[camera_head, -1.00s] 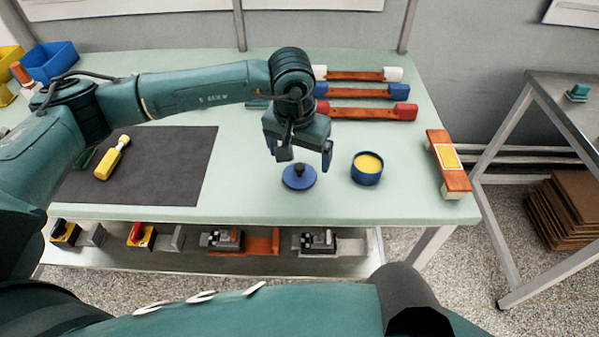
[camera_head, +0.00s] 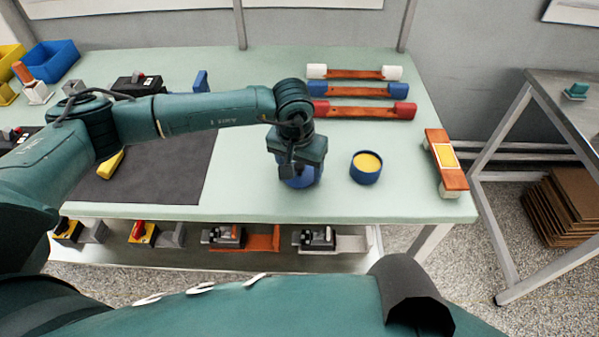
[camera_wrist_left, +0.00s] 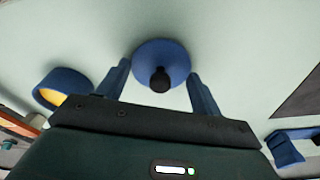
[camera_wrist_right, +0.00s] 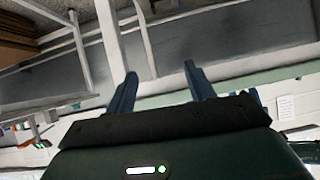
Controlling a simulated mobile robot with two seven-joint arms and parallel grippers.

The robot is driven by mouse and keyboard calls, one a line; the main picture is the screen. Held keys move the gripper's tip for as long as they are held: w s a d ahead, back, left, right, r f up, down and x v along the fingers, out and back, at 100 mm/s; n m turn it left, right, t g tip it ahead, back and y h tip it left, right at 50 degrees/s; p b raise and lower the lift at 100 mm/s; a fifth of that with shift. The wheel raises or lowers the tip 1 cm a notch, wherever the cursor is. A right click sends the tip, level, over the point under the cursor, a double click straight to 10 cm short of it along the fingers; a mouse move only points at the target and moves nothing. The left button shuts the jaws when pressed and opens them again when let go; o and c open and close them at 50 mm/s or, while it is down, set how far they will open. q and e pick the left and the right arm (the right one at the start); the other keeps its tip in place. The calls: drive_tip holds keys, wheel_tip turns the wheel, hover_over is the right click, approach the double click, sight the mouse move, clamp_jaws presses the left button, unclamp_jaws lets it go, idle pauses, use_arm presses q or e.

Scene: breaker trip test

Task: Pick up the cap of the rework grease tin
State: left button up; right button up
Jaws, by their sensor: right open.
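The cap is a round blue disc with a dark knob on top. In the left wrist view the cap (camera_wrist_left: 162,62) lies on the table between the fingertips of my left gripper (camera_wrist_left: 158,75). The fingers stand apart on either side of the knob, and I see no contact. In the head view my left gripper (camera_head: 298,172) is over the cap (camera_head: 302,184) and hides most of it. The open blue tin (camera_head: 366,168) with yellow grease stands just right of it; the tin also shows in the left wrist view (camera_wrist_left: 48,97). My right gripper (camera_wrist_right: 160,88) is open and empty, away from the table.
A dark mat (camera_head: 170,170) with a yellow-handled tool (camera_head: 110,165) lies to the left. Several orange bars with white, blue and red ends (camera_head: 365,110) lie behind. An orange piece with a yellow label (camera_head: 447,160) is near the right edge. The table around the tin is clear.

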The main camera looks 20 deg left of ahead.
use_arm(q)
drive_tip(key=c, duration=0.5)
drive_tip(key=shift+c, duration=0.2)
